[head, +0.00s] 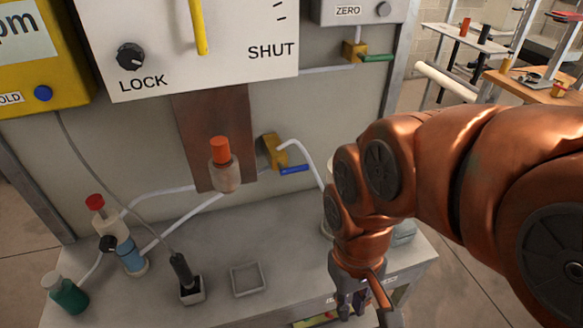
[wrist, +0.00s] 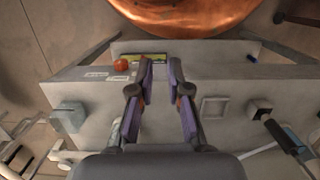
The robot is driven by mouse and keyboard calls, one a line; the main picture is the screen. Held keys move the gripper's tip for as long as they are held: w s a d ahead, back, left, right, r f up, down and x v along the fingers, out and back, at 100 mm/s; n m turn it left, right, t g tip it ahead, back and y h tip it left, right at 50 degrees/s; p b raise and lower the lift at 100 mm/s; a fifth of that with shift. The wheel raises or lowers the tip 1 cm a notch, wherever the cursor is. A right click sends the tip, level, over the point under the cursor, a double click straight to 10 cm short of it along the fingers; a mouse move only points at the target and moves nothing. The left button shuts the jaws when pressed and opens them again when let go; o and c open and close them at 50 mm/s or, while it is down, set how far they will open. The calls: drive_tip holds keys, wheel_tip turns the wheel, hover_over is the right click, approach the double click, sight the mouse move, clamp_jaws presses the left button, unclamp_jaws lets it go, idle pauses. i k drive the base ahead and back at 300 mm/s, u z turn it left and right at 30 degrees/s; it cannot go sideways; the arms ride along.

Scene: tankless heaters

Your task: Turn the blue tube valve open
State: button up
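The blue tube valve (head: 295,169) is a short blue lever on a brass fitting (head: 273,151) on the panel in the head view, with a white tube curving off to the right. The lever lies nearly level, pointing right. My gripper (head: 358,300) hangs low at the bench's front right corner in the head view, below and right of the valve and apart from it. In the wrist view my gripper (wrist: 161,77) has its two fingers spread, with nothing between them. I cannot make out the blue valve in the wrist view.
A green-handled valve (head: 376,58) sits higher on the panel. An orange-capped bottle (head: 223,167) is left of the blue valve. The bench holds a square tray (head: 247,279), a black probe in a holder (head: 185,277) and a green bottle (head: 66,294). My arm hides the bench's right side.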

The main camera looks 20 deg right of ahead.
sight(283, 171)
drive_tip(key=u, duration=0.05)
drive_tip(key=k, duration=1.15)
drive_tip(key=u, duration=1.65)
